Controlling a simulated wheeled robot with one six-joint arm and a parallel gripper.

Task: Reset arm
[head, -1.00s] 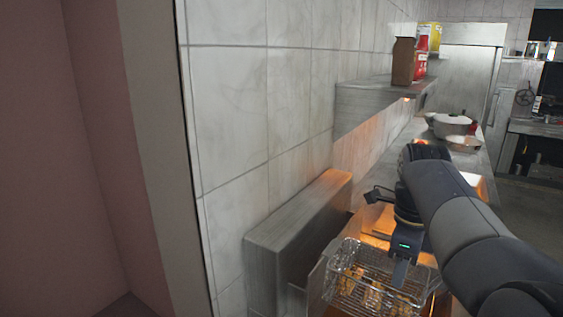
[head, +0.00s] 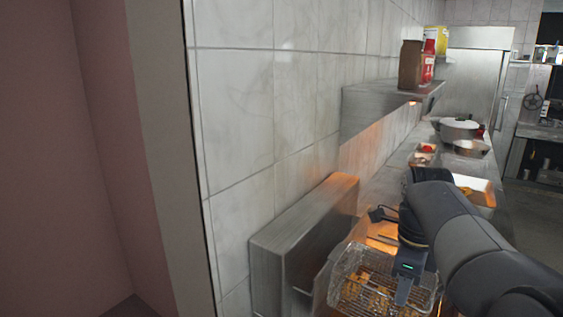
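My arm reaches in from the lower right in the head view. My gripper (head: 405,285) points down over a wire fryer basket (head: 350,262) at the bottom of the picture. The basket has golden-brown pieces of food (head: 365,295) in it. The fingertips overlap the basket in this view, and I cannot tell whether they touch it or whether they are open or shut.
A steel fryer back panel (head: 300,235) stands left of the basket against the tiled wall. A steel shelf (head: 385,100) holds a brown bottle and red and yellow containers. Pots (head: 458,129) and trays stand on the counter behind. Open floor (head: 540,215) lies at right.

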